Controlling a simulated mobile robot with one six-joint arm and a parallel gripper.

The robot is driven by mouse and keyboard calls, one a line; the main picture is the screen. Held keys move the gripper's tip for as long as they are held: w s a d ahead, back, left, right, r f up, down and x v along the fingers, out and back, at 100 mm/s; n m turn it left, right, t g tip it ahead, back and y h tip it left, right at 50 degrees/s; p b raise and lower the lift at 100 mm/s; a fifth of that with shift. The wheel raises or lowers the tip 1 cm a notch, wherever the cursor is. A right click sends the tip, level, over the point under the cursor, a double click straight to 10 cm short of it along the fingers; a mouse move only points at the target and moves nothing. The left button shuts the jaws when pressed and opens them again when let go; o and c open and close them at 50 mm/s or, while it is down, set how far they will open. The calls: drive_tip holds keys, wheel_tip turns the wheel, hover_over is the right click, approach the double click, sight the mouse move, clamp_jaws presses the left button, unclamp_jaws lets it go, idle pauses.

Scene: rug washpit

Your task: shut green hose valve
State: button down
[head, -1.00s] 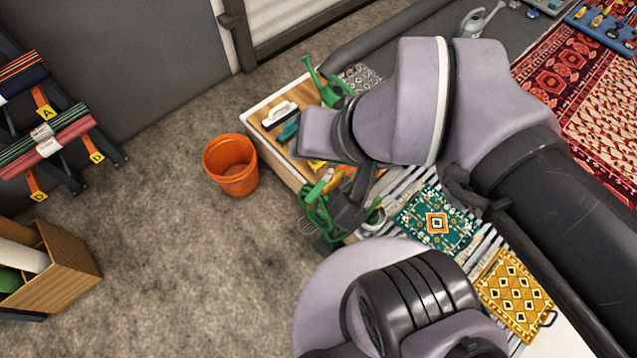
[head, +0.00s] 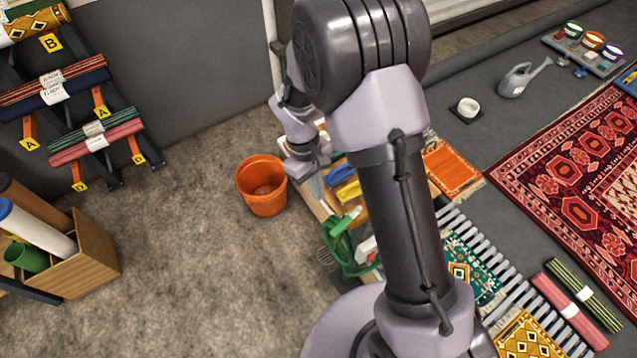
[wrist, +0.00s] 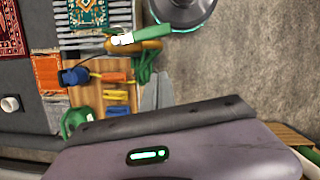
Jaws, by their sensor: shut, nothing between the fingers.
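A green hose (head: 345,256) hangs in loops at the near end of the wooden bench in the head view, with a green handled fitting (head: 340,222) above it. The wrist view shows the hose coil (wrist: 145,62) and the green fitting (wrist: 152,32) with a white part beside it. I cannot tell the valve's lever position. My gripper (head: 316,188) is shut and empty over the bench's left edge, apart from the hose and fitting. In the wrist view its grey fingertips (wrist: 160,84) point toward the coil. My arm hides part of the bench.
An orange bucket (head: 262,188) stands on the floor left of the bench. Yellow and blue tools (head: 347,190) lie on the bench top. A slatted rack with small rugs (head: 468,278) lies right of the hose. The concrete floor at left centre is clear.

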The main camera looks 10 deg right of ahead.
sight(347, 221)
drive_tip(key=s+d+f+b, duration=0.3)
drive_tip(key=s+f, duration=0.1)
drive_tip(key=f, duration=0.1)
drive_tip(key=shift+s+f, duration=0.25)
idle(0.3)
